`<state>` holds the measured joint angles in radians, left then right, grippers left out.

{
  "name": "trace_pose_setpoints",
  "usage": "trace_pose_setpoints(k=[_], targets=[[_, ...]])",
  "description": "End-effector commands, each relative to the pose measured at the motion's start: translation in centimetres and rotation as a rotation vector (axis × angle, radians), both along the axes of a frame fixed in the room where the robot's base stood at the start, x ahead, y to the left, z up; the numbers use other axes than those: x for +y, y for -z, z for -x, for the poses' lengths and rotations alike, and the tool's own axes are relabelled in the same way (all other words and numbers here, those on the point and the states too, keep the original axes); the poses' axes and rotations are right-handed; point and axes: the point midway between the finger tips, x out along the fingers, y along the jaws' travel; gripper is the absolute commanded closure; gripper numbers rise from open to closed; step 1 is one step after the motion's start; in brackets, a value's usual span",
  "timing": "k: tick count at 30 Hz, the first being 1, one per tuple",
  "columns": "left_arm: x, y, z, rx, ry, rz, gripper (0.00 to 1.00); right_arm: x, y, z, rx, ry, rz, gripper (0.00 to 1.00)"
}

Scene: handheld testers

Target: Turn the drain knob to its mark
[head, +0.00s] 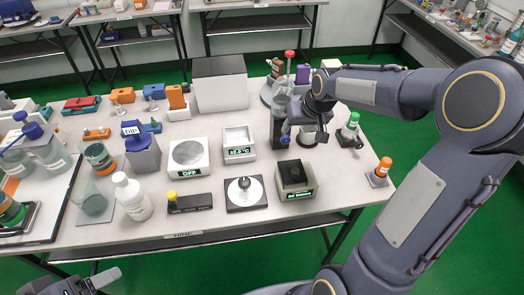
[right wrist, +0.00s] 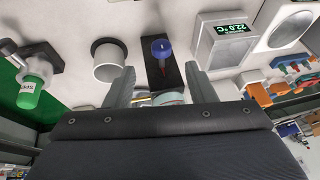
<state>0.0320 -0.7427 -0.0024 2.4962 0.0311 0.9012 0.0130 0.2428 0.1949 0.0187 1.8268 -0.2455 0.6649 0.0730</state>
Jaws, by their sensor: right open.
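A blue knob (head: 284,140), which I take to be the drain knob, sits low on the front of a tall dark stand (head: 278,112) near the right of the table. It also shows in the right wrist view (right wrist: 161,48), against a black base (right wrist: 165,72). My right gripper (right wrist: 159,76) is open, with one finger on each side of the knob's line and a visible gap on both sides. In the head view my right gripper (head: 300,117) is beside the stand, partly hidden by my wrist. I cannot make out the mark. Part of my left gripper (head: 85,284) shows at the lower left edge.
A white block with a temperature display (head: 239,146) stands left of the dark stand. A dial plate (head: 246,205) and a box with a green display (head: 294,180) stand in front.

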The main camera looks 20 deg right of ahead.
Motion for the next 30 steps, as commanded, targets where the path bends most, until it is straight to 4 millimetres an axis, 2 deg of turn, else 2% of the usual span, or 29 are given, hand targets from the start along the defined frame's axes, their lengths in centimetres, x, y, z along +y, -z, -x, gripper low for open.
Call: trace_pose_setpoints(k=[5,16,21,28,30], targets=[[0.0,0.1,0.0,0.000,0.000,0.000,0.20,-0.2,1.5,-0.9,0.005,0.001,0.003,0.50],[0.0,0.0,0.0,0.000,0.000,0.000,0.20,0.3,6.5,-3.1,0.005,0.001,0.002,0.50],[0.0,0.0,0.0,0.000,0.000,0.000,0.20,0.4,7.4,-3.5,0.002,0.000,0.003,0.50],[0.0,0.0,0.0,0.000,0.000,0.000,0.20,0.4,7.5,-3.5,0.001,0.000,0.003,0.50],[0.0,0.0,0.0,0.000,0.000,0.000,0.20,0.4,7.5,-3.5,0.001,0.000,0.003,0.56]])
